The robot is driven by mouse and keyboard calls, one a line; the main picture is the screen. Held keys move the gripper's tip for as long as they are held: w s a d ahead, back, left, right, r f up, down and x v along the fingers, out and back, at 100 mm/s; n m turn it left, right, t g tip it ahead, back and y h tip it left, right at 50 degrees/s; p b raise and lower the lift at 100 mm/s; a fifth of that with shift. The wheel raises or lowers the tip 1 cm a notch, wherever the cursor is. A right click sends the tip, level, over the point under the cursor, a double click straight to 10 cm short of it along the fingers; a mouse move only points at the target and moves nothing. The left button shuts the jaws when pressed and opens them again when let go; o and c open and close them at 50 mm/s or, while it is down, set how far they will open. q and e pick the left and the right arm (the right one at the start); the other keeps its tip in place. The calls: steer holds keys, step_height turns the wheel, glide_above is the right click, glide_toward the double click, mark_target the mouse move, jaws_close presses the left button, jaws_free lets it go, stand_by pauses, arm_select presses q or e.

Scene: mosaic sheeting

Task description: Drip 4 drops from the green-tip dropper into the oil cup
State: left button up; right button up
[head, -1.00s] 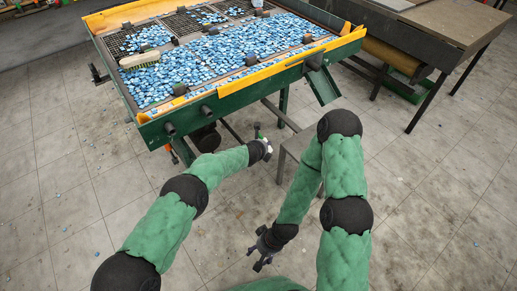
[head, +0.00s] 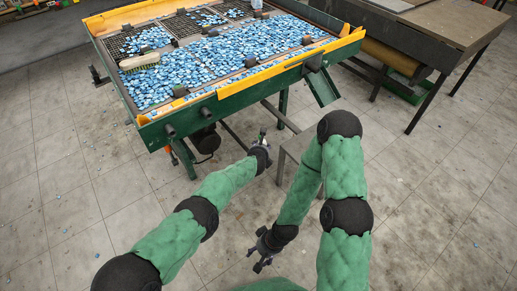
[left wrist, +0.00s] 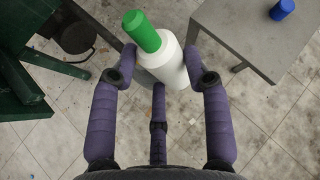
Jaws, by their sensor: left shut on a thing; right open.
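The green-tip dropper is a white bottle (left wrist: 172,65) with a green tip, seen large in the left wrist view. My left gripper (left wrist: 160,56) is shut on it, a finger on each side, and the dropper is tilted. My right gripper (head: 263,250) is open and empty, low over the floor.
The grey stand (left wrist: 222,28) is right of the dropper, partly behind my right arm in the head view. A green-framed table (head: 235,103) covered in blue chips, with a brush (head: 140,62), fills the upper left. A brown-topped bench (head: 440,25) is upper right. Tiled floor is open around.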

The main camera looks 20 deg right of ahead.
arm_select(q)
steer(key=r, duration=0.1)
steer(key=r+p, duration=0.1)
steer(key=r, duration=0.1)
steer(key=r+p, duration=0.1)
steer(key=shift+w+a+r, duration=0.3)
steer(key=shift+r, duration=0.1)
steer(key=shift+s, duration=0.1)
stand_by(0.4)
steer(key=shift+f, duration=0.1)
